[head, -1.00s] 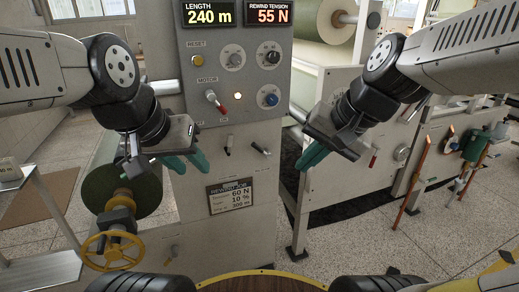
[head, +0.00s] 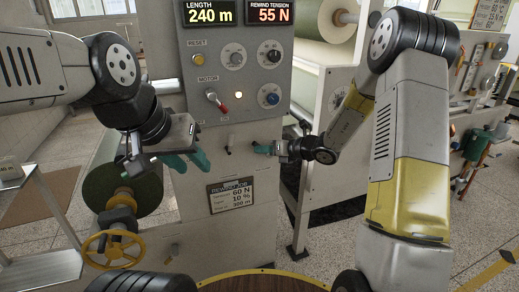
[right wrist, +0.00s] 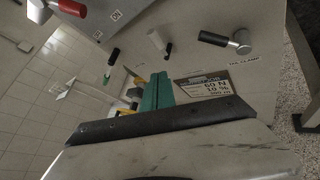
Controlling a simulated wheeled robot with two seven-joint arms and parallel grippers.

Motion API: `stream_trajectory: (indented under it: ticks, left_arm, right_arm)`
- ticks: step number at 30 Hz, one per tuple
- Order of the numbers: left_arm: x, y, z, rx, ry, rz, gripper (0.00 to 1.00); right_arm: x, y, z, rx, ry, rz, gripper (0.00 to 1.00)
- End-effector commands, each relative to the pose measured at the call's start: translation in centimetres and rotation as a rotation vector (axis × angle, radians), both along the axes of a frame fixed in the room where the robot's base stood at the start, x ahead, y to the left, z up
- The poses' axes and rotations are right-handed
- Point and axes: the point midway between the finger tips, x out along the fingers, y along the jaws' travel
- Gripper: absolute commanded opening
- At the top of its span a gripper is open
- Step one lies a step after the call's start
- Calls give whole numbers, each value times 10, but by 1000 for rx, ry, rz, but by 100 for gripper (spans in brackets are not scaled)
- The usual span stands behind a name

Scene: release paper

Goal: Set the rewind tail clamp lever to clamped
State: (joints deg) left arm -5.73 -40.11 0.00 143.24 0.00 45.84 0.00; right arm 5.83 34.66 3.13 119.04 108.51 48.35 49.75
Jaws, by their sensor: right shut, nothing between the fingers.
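The tail clamp lever (right wrist: 240,40), a pale metal stub with a black grip, sticks out of the grey panel at the upper right of the right wrist view, above its printed label. In the head view my right gripper (head: 263,149) is in front of the panel at the lever and largely hides it. My right gripper's green fingers are together and empty; in the right wrist view they (right wrist: 156,92) show lower left of the lever, apart from it in the picture. Whether they touch it is unclear. My left gripper (head: 187,163) is open and empty, left of the job plate.
A second small lever (head: 229,145) sits left of the right gripper. The red motor lever (head: 218,101) and knobs are above. A job plate (head: 231,195) is below. A yellow handwheel (head: 110,250) and green roll (head: 140,190) stand at the left.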

Motion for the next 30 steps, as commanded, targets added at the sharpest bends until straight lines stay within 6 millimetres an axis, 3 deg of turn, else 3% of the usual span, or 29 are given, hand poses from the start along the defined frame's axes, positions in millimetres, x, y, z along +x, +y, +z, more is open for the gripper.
stream_trajectory:
  ticks: [1,3,9,23,30]
  left_arm:
    - [0,0,0,0,0,0,36]
    - [0,0,0,0,0,0,36]
    - [0,0,0,0,0,0,36]
    - [0,0,0,0,0,0,36]
    - [0,0,0,0,0,0,36]
  right_arm:
    - [10,-4,-20,47,63,-63,0]
    - [23,-11,-40,107,134,-145,0]
    - [41,-25,-76,206,250,-291,0]
    - [45,-26,-82,222,267,-314,0]
    - [65,-5,-93,222,267,-311,0]
